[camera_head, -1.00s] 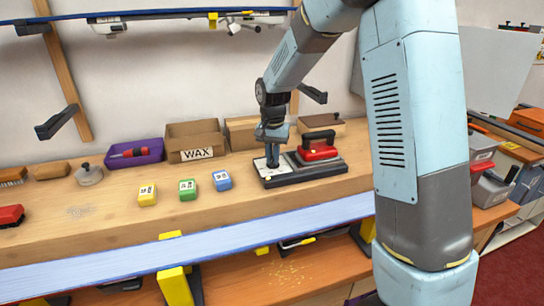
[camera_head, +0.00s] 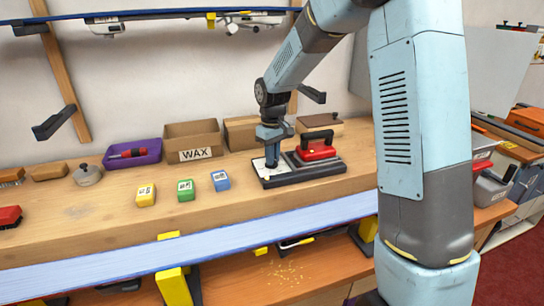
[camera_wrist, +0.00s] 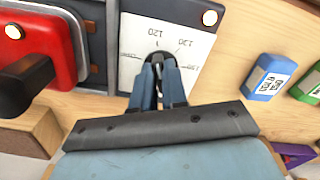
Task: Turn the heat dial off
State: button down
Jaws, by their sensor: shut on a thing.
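The heat dial (camera_wrist: 157,57) is a dark knob on a white plate (camera_wrist: 133,62) printed with numbers such as 120 and 130. My gripper (camera_wrist: 159,72) is shut on the knob, its two fingers on either side; they hide part of it, so I cannot read its setting. A warm lamp (camera_wrist: 209,18) glows at the plate's edge. In the head view, my gripper (camera_head: 271,162) points down onto the left part of the black iron stand (camera_head: 312,176). The red iron (camera_head: 315,151) rests on the stand's right part; it also shows in the wrist view (camera_wrist: 48,45).
Yellow (camera_head: 146,195), green (camera_head: 186,191) and blue (camera_head: 220,181) blocks stand left of the stand. A WAX box (camera_head: 193,141) and a purple tray (camera_head: 132,154) are behind. A long pale bar (camera_head: 190,248) runs along the front. Bench between is clear.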

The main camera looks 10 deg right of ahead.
jog(key=n, duration=0.5)
jog(key=shift+w+d+r, duration=0.1)
jog(key=shift+w+d, duration=0.05)
jog(key=shift+w, duration=0.05)
jog(key=n, duration=0.6)
jog(key=shift+w, duration=0.1)
dwell(0.4)
jog(key=c, duration=1.2)
grip_release()
jog(key=shift+o, duration=0.2)
notch_tip(320, 180, up, 14)
jog(key=shift+f, duration=0.2)
